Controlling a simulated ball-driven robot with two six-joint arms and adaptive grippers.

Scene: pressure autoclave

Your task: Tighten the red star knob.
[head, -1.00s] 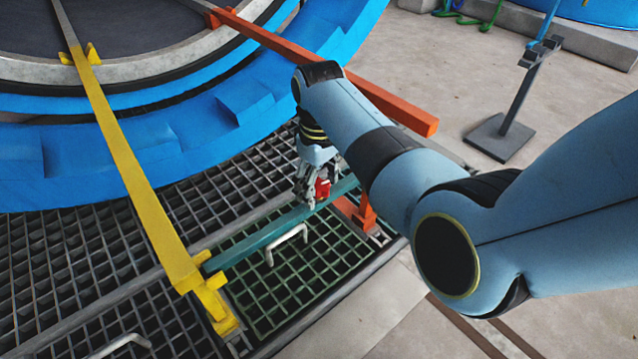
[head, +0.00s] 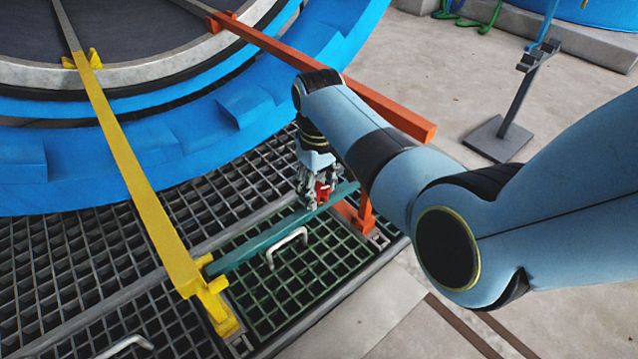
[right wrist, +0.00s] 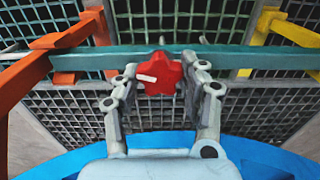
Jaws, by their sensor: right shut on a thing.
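The red star knob (right wrist: 160,74) sits on the teal bar (right wrist: 225,58) in the right wrist view, with a white mark on its left part. It also shows in the head view (head: 322,190), partly hidden by my gripper. My right gripper (right wrist: 159,80) has one finger on each side of the knob and is shut on it. In the head view my right gripper (head: 318,192) points down at the teal bar (head: 255,240). My left gripper is not in view.
A yellow rail (head: 140,185) and an orange rail (head: 385,108) flank the teal bar. The blue vessel ring (head: 90,165) lies behind. A green grating with a white handle (head: 288,244) is in front. A grey stand (head: 510,115) is at the right.

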